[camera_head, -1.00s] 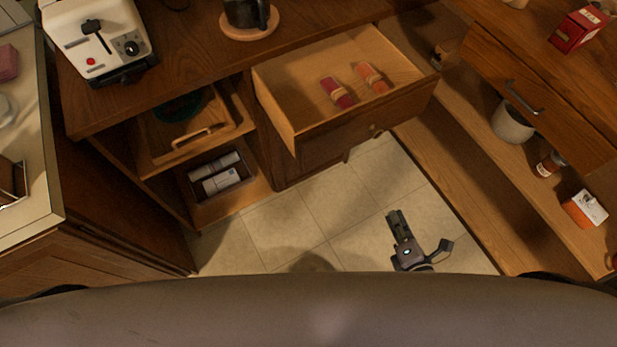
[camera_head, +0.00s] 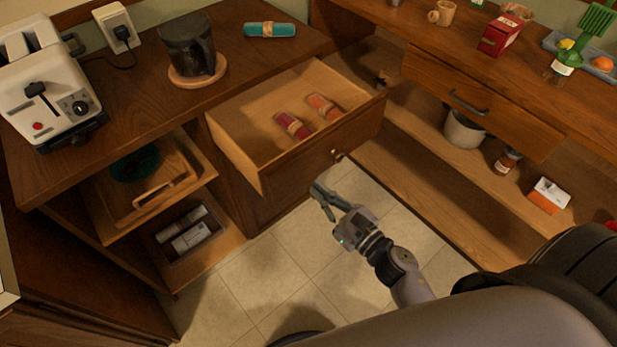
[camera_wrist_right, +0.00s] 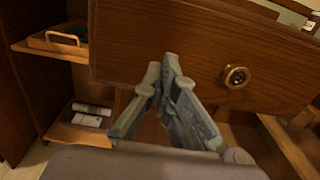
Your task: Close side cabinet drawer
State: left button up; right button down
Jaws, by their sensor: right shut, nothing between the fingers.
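The open side cabinet drawer (camera_head: 290,124) sticks out from the wooden cabinet in the head view, with two wrapped rolls, one dark red (camera_head: 293,125) and one orange (camera_head: 323,107), inside. Its front panel carries a small round brass knob (camera_head: 336,154). My right gripper (camera_head: 318,188) is shut and empty, just in front of and below the drawer front. In the right wrist view the shut fingertips (camera_wrist_right: 170,62) point at the drawer front (camera_wrist_right: 190,40), left of the knob (camera_wrist_right: 236,77). I cannot tell whether they touch it. My left gripper is not in view.
A coffee pot (camera_head: 187,45) on a wooden coaster and a toaster (camera_head: 48,85) stand on the counter. Another drawer with a dark handle (camera_head: 468,103) is at the right, above a low shelf. Tiled floor (camera_head: 265,285) lies open below.

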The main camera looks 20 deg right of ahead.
aim_at(301, 175)
jog(key=x, duration=0.4)
jog(key=shift+p, duration=0.4)
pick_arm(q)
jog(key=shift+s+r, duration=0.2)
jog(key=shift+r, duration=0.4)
